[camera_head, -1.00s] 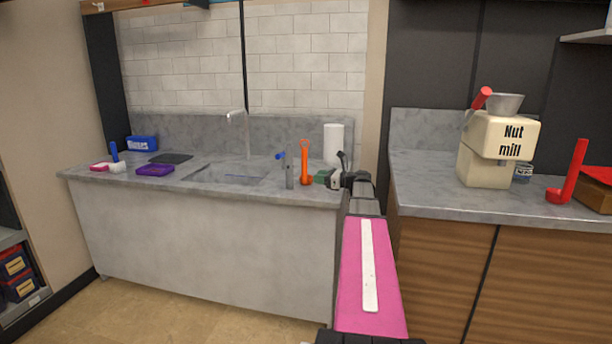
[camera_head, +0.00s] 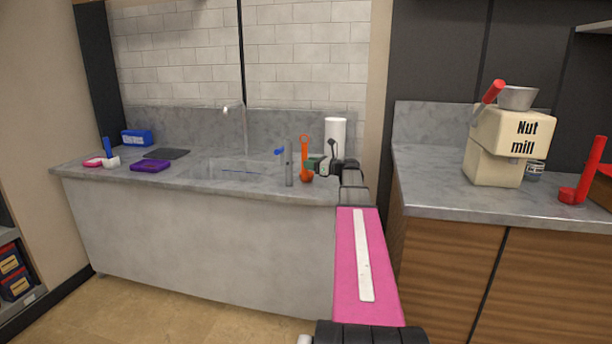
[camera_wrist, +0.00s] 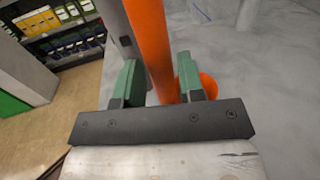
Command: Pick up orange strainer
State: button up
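The orange strainer (camera_head: 304,158) stands upright on the grey counter, right of the sink, with its handle up. My gripper (camera_head: 314,162) is at its handle from the right in the head view. In the wrist view, the orange handle (camera_wrist: 149,40) runs between the two green fingertips of my gripper (camera_wrist: 160,78). The fingers are apart, with the handle in the gap, close to the right finger. I cannot tell whether either finger touches it. Part of the strainer's round lower end (camera_wrist: 209,84) shows beyond the right finger; the rest is hidden.
A grey upright tool with a blue part (camera_head: 288,165) stands just left of the strainer and shows beside the left finger. A white paper roll (camera_head: 335,136) stands behind my gripper. The sink (camera_head: 225,173) lies left. The nut mill (camera_head: 500,145) is on the right counter.

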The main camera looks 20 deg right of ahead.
jog(key=x, duration=0.4)
jog(key=shift+w+a, duration=0.2)
jog(key=shift+a, duration=0.1)
grip_shut()
notch_tip(320, 180, up, 18)
dwell(0.8)
